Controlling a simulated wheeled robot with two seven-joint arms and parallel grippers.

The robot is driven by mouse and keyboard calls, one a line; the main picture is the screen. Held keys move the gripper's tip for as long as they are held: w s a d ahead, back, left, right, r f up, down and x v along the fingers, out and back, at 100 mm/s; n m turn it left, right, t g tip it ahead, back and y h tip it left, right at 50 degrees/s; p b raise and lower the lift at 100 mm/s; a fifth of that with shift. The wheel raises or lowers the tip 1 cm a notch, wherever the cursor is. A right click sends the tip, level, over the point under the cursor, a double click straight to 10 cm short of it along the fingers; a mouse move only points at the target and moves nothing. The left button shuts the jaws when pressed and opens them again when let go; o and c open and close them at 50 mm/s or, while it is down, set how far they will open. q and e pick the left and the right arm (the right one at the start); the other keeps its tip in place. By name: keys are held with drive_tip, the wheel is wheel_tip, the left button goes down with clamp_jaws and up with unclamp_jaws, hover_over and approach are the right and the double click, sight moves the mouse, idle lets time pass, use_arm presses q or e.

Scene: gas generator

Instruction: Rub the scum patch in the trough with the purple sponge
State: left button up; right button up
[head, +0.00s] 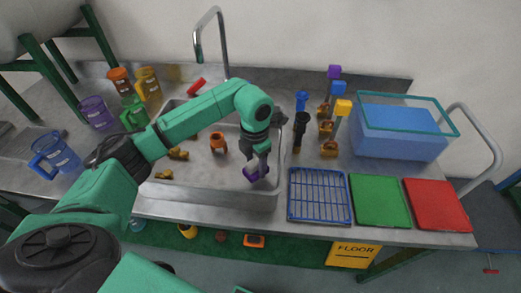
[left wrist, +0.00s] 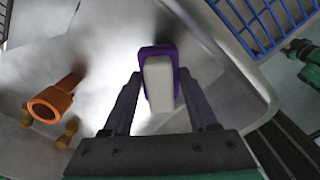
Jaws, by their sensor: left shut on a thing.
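My left gripper (head: 258,168) reaches down into the metal trough (head: 205,175) near its front right corner. It is shut on the purple sponge (head: 252,175). In the left wrist view the sponge (left wrist: 160,78) sits between the fingertips of my left gripper (left wrist: 160,100), with a purple rim around a whitish block. The sponge is low in the trough; I cannot tell whether it touches the floor. I cannot make out the scum patch in either view.
An orange object (head: 218,142) and several yellow-brown pieces (head: 178,154) lie in the trough left of the sponge. A tap (head: 197,45) stands behind. To the right are a blue rack (head: 318,196), a green board (head: 380,201), a red board (head: 437,205) and a blue tub (head: 398,138).

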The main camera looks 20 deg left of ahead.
use_arm(q)
wheel_tip(320, 180, up, 2)
drive_tip(key=shift+p, duration=0.45)
drive_tip(key=shift+r+p, duration=0.85)
drive_tip(key=shift+r, duration=0.55)
use_arm(e)
drive_tip(key=shift+s+d+r, duration=0.15)
drive_tip(key=shift+d+r, duration=0.35)
drive_tip(key=shift+r, duration=0.25)
drive_tip(key=shift+s+d+r, duration=0.15)
drive_tip(key=shift+d+r, duration=0.35)
drive_tip(key=shift+r, duration=0.25)
drive_tip(key=shift+a, duration=0.15)
